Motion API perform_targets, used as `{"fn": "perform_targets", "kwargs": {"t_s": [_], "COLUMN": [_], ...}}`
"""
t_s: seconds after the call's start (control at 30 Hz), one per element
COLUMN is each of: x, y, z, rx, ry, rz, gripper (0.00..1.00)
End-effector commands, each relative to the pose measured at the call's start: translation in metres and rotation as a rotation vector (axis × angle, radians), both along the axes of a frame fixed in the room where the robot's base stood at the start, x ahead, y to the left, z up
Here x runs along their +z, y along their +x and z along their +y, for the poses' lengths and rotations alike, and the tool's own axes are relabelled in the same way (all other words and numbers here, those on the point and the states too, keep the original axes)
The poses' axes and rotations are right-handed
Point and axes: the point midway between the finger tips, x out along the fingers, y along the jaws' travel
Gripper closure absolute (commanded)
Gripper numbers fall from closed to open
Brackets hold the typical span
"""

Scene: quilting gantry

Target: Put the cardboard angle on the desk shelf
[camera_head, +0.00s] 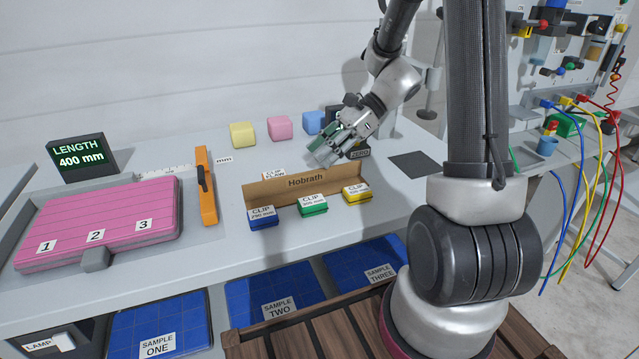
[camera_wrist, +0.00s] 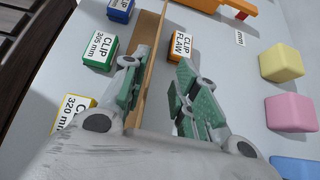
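The cardboard angle (camera_head: 335,177) is a long brown strip marked "Hobrath", standing on the grey tabletop behind a row of clips. My gripper (camera_head: 325,154) is above and behind its right part in the head view. In the wrist view, my gripper (camera_wrist: 160,72) is open, with green-padded fingers apart. The cardboard (camera_wrist: 156,42) runs between the fingers in that picture, closer to the left one; contact cannot be told. Below the tabletop are bays with blue trays, labelled SAMPLE ONE (camera_head: 150,315), TWO (camera_head: 270,285) and THREE (camera_head: 355,262); I cannot tell which surface is the desk shelf.
Blue (camera_head: 263,223), green (camera_head: 312,205) and yellow (camera_head: 356,192) clips stand in front of the cardboard. An orange FLAW clip (camera_wrist: 179,50) is behind it. Yellow (camera_head: 242,134), pink (camera_head: 280,127) and blue (camera_head: 313,122) blocks stand farther back. A pink pad (camera_head: 110,215) is at left.

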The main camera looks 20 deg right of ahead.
Motion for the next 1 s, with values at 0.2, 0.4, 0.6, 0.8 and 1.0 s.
{"fn": "perform_targets", "kwargs": {"t_s": [0.2, 0.4, 0.6, 0.8, 1.0], "x": [-0.015, -0.037, -0.049, -0.049, -0.049], "y": [-0.003, -0.011, -0.009, -0.009, -0.009], "z": [0.018, 0.035, 0.051, 0.051, 0.050], "rx": [0.004, 0.005, 0.005, 0.005, 0.005], "ry": [-0.001, -0.002, -0.003, -0.003, -0.003], "rz": [0.000, 0.001, -0.002, -0.003, -0.003], "gripper": [0.70, 0.70, 0.70, 0.78, 1.00]}}
